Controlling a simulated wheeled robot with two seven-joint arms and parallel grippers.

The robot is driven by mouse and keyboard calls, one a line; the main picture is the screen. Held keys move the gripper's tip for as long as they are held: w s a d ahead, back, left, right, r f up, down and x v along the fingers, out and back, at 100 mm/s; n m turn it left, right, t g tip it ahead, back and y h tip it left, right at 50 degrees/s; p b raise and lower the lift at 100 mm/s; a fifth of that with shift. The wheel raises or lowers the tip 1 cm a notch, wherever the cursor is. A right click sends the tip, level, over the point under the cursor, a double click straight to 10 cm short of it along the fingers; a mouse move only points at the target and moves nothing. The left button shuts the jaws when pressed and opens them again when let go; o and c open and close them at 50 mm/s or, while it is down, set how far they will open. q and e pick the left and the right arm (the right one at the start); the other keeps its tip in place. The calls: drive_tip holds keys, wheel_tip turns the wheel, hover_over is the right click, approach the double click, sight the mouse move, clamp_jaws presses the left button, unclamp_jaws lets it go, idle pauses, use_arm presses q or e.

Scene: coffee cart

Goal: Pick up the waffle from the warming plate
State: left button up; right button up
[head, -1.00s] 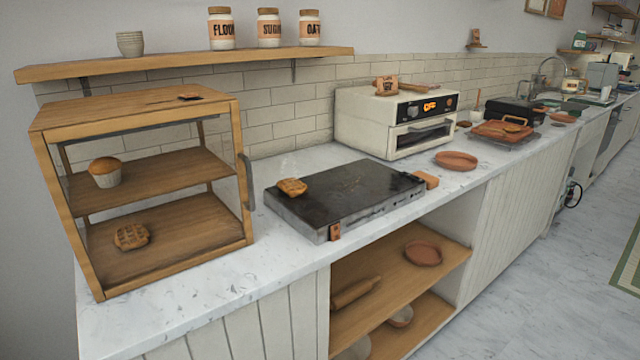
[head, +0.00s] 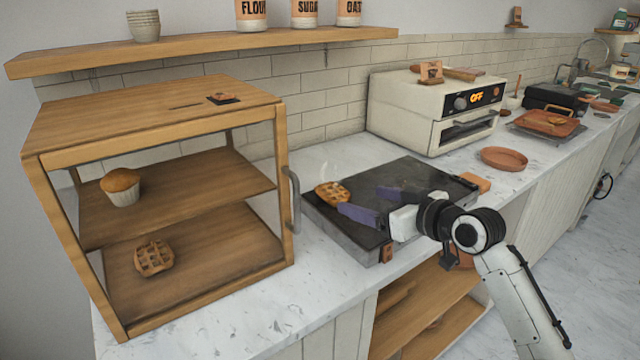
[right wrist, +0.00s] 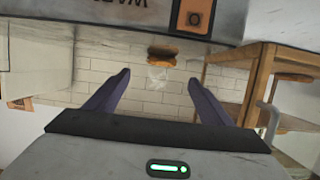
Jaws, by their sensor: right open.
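The waffle (head: 332,193) is golden brown with a grid pattern. It lies on the far left part of the dark warming plate (head: 420,176). My right gripper (head: 358,199) is open and empty, low over the plate, with its purple fingers pointing left toward the waffle. The nearer finger's tip looks close to the waffle; I cannot tell whether it touches. In the right wrist view the waffle (right wrist: 162,52) shows upside down, ahead of and between the two spread fingers (right wrist: 159,78). My left gripper is not in view.
A wooden display case (head: 190,217) with a handle stands left of the plate, holding a muffin (head: 121,186) and another waffle (head: 153,259). A white toaster oven (head: 432,112) is behind the plate. A terracotta dish (head: 504,159) is to the right. A shelf (head: 200,48) runs above.

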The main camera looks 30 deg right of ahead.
approach(334, 190)
drive_tip(key=shift+x, duration=1.2)
drive_tip(key=p+x, duration=0.1)
drive_tip(key=x, duration=0.3)
drive_tip(key=shift+w+a+f, duration=0.1)
drive_tip(key=shift+w, duration=0.15)
drive_tip(key=shift+w+f, duration=0.1)
drive_tip(key=shift+w, duration=0.1)
drive_tip(key=c, duration=1.1)
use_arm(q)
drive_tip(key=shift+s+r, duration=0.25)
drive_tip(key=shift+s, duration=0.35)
use_arm(e)
drive_tip(key=shift+c, duration=0.4)
